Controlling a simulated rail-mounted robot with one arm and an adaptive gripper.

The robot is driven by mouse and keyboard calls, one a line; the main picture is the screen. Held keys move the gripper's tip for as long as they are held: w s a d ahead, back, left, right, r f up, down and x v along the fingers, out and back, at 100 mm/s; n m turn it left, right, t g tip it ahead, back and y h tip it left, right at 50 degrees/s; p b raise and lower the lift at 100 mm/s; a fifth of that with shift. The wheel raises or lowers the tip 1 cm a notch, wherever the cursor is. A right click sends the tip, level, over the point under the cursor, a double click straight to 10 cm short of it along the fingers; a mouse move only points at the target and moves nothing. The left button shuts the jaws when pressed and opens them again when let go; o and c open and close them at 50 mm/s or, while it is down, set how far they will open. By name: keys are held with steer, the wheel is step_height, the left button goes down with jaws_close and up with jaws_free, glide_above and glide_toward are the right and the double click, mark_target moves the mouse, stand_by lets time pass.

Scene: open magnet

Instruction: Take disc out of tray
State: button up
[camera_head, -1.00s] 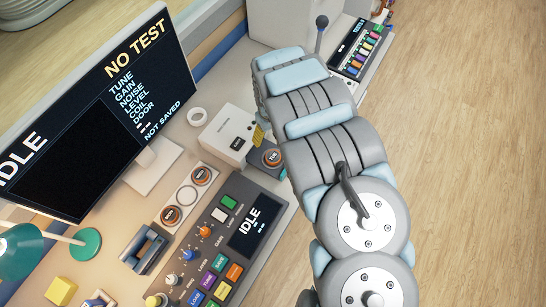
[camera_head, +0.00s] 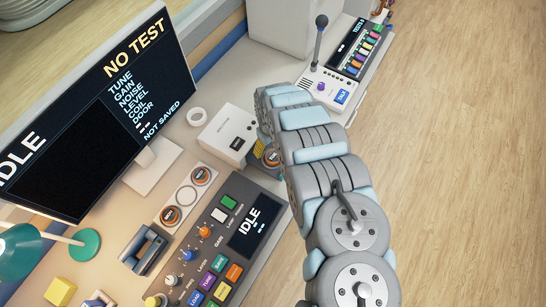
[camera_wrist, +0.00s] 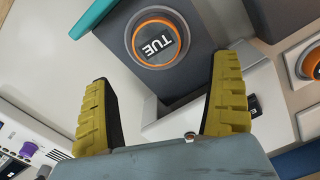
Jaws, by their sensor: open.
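The disc, dark with an orange ring and marked TUE (camera_wrist: 157,38), sits in the dark grey tray (camera_wrist: 190,75) in the wrist view. In the head view the disc (camera_head: 272,157) is partly covered by my arm. The tray extends from a white box (camera_head: 226,133). My gripper (camera_wrist: 164,70) is open and empty, with its two yellow fingers apart and pointing toward the tray. The disc lies beyond the fingertips, between their lines. One yellow finger (camera_head: 258,148) shows beside the disc in the head view. I cannot tell the exact gap to the disc.
Two similar discs (camera_head: 172,215) (camera_head: 200,175) sit in a white holder left of the tray. A control panel (camera_head: 222,245) marked IDLE is in front. A microphone unit (camera_head: 325,88) stands behind my arm.

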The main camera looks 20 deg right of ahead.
mark_target(272, 155)
steer(key=shift+s+f, duration=0.1)
steer(key=shift+f, duration=0.65)
steer(key=shift+f, duration=0.15)
steer(key=shift+f, duration=0.2)
steer(key=shift+s+d+f, duration=0.1)
steer(key=shift+s+f, duration=0.05)
steer(key=shift+f, duration=0.45)
steer(key=shift+s+d+f, duration=0.1)
steer(key=shift+s+f, duration=0.05)
steer(key=shift+f, duration=1.5)
steer(key=c, duration=1.3)
